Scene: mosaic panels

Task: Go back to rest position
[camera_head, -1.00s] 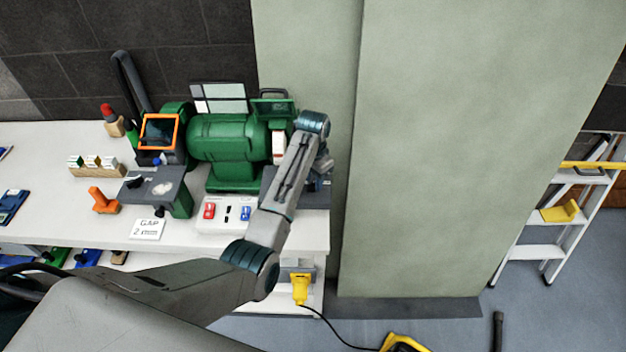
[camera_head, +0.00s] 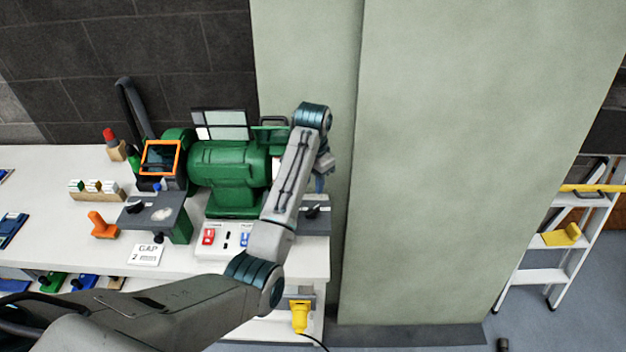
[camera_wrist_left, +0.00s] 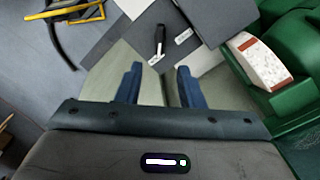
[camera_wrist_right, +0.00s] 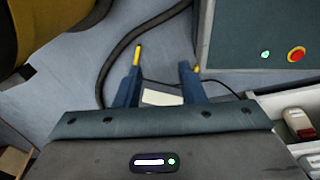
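My left arm reaches in from the lower left of the head view, in front of the bench grinder (camera_head: 228,172). My left gripper (camera_head: 320,184) is mostly hidden behind the arm in that view, at the grinder's right end. In the left wrist view, its two blue fingers (camera_wrist_left: 159,84) stand apart with nothing between them. The grinder's pale wheel (camera_wrist_left: 262,62) is to their right. My right gripper (camera_wrist_right: 163,68) shows only in the right wrist view. Its fingers are apart and empty above the floor.
The white bench (camera_head: 60,160) carries the green grinder, an orange-framed shield (camera_head: 160,157), a wooden block (camera_head: 97,195) and a switch box (camera_head: 226,237). A pale green wall panel (camera_head: 460,150) stands at right. A stepladder (camera_head: 545,275) is farther right. A dark hose (camera_wrist_right: 118,50) lies near my right gripper.

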